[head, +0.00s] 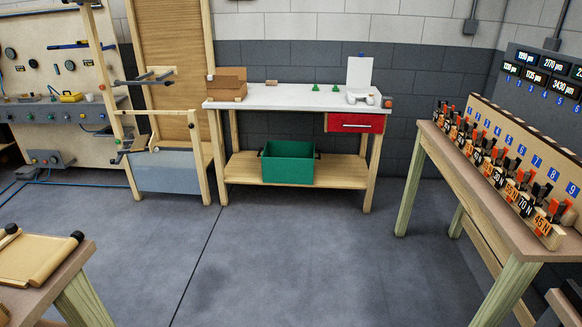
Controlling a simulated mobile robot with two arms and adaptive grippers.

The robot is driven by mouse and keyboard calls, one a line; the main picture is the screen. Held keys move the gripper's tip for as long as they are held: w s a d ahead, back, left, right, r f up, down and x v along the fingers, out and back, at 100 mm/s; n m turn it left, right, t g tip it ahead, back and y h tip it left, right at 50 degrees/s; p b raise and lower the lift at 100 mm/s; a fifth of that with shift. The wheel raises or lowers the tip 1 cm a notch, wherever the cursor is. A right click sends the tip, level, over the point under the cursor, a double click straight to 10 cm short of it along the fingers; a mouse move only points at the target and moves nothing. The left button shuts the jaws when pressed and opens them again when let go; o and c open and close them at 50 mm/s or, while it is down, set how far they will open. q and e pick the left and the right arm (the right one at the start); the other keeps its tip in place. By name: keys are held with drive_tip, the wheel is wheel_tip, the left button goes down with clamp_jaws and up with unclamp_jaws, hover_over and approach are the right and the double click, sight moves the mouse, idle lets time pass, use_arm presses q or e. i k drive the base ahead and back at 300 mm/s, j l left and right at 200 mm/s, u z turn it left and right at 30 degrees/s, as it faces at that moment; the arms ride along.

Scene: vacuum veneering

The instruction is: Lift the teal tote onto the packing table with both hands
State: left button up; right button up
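The teal tote (288,171) sits upright on the lower wooden shelf of the packing table, near the middle. Its open top faces up, with small dark parts at its left and right ends that look like handles. The packing table (290,97) has a white top and wooden legs and stands against the back wall. Neither of my grippers shows in the head view.
On the white top are brown boxes (227,84), small green items (315,88), a white controller-like item and an upright white sheet (359,73). A red drawer (354,123) hangs at right. A clamp bench (450,148) stands right, a wooden table lower left. The floor (290,255) between is clear.

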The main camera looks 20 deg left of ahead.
sight(293, 97)
drive_tip(key=i+j+u, duration=0.4)
drive_tip(key=i, duration=0.5)
drive_tip(key=i+u, duration=0.4)
drive_tip(key=i, duration=0.5)
